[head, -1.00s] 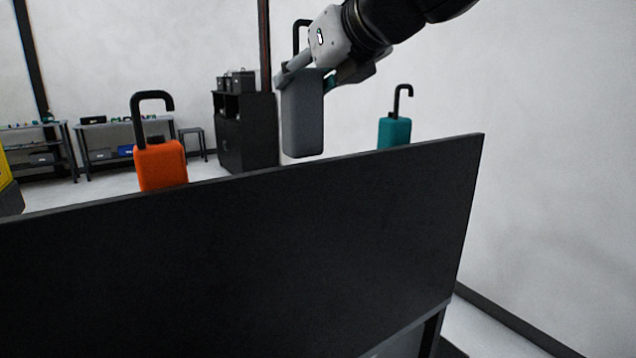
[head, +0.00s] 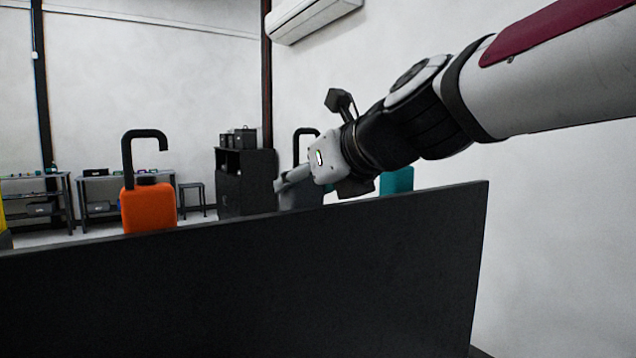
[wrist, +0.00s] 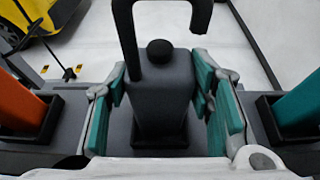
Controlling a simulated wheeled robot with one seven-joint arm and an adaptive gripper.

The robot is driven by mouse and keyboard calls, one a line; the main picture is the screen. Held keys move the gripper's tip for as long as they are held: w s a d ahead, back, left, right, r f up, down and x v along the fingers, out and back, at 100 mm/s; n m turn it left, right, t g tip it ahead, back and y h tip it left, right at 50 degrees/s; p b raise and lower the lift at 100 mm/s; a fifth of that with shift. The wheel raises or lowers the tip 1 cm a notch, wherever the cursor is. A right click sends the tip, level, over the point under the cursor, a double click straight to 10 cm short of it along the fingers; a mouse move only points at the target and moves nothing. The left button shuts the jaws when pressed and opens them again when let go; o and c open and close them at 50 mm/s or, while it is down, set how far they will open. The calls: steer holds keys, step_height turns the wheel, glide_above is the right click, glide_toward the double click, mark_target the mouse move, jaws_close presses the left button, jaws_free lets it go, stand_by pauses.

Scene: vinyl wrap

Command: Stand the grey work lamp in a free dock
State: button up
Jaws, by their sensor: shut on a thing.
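The grey work lamp (wrist: 162,90), with a black hook and black knob on top, stands upright between the pads of my gripper (wrist: 160,100) in the wrist view. My gripper is shut on its body. The lamp's foot is at the middle black dock (wrist: 160,146); I cannot tell if it rests on the dock's floor. In the head view, the lamp's hook (head: 297,145) shows behind my gripper (head: 300,182), and the dark panel hides the lower part.
An orange lamp (head: 149,208) is on the left, in the left dock (wrist: 50,120). A teal lamp (head: 396,180) is on the right, in the right dock (wrist: 268,122). A tall dark panel (head: 250,280) stands in front. A dark cabinet (head: 245,182) is behind.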

steer(key=shift+f, duration=0.15)
steer(key=o, duration=1.6)
steer(key=p+v, duration=0.2)
steer(key=v, duration=1)
steer(key=s+d+f+n+g+h, duration=0.2)
steer(key=s+d+f+n, duration=0.3)
steer(key=f+n, duration=0.3)
steer(key=s+d+f+n+g+h, duration=0.3)
steer(key=s+d+f+n, duration=0.2)
steer(key=s+f+n, duration=0.3)
steer(key=s+d+f+n+g+h, duration=0.2)
steer(key=s+d+f+n, duration=0.4)
steer(key=f+n, duration=0.4)
steer(key=shift+s+f+n+g, duration=0.1)
steer(key=shift+s+n+g, duration=0.15)
steer(key=shift+n, duration=0.55)
steer(key=shift+s+f+n+g, duration=0.15)
steer(key=shift+n+g, duration=0.1)
steer(key=shift+n, duration=0.55)
